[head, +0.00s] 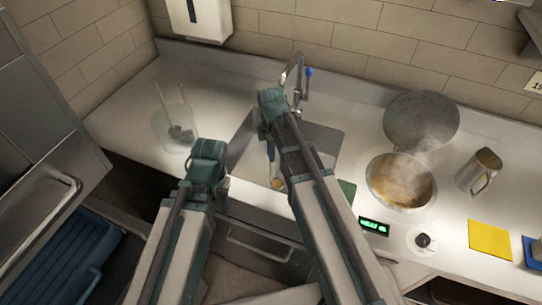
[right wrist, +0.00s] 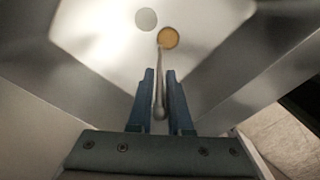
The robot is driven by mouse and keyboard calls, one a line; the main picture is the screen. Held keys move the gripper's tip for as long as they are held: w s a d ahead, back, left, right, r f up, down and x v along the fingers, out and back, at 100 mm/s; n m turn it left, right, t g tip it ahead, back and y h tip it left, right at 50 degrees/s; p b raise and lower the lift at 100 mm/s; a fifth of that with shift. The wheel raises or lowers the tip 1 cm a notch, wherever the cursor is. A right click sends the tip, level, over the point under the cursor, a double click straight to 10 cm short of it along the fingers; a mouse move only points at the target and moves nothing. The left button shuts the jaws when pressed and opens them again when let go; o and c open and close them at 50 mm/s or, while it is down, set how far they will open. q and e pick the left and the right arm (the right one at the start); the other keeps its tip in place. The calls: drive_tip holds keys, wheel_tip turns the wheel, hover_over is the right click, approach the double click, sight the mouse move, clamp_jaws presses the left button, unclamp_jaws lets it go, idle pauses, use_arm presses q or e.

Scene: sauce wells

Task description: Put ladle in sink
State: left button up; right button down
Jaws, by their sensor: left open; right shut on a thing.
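The ladle (right wrist: 160,85) has a thin metal handle and a round bowl with orange-brown contents or coating. My right gripper (right wrist: 159,76) is shut on its handle, with the bowl pointing down into the sink. In the head view the ladle's bowl (head: 277,184) shows low beside my right arm, and my right gripper (head: 270,148) is over the sink (head: 325,142). The sink floor (right wrist: 95,35) and round drain (right wrist: 146,19) show in the right wrist view. I cannot tell whether the bowl touches the floor. My left gripper (head: 208,152) is open left of the sink; its fingertips are mostly hidden.
A faucet (head: 298,80) stands behind the sink. A clear container with utensils (head: 172,128) is at the left.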

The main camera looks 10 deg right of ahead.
drive_tip(key=shift+f, duration=0.1)
drive_tip(key=c, duration=0.8)
unclamp_jaws()
drive_tip(key=shift+c, duration=0.2)
wheel_tip(320, 180, up, 12)
drive_tip(key=p, duration=1.2)
drive_tip(key=shift+r, duration=0.25)
drive_tip(key=s+a+m, duration=0.3)
drive_tip(key=s+m, duration=0.4)
drive_tip(key=s, duration=0.1)
drive_tip(key=s+a+m+h, duration=0.1)
drive_tip(key=s+a+m, duration=0.3)
drive_tip(key=s+m, duration=0.3)
drive_tip(key=shift+s+a+m, duration=0.25)
drive_tip(key=shift+s+m, duration=0.05)
drive_tip(key=shift+s, duration=0.1)
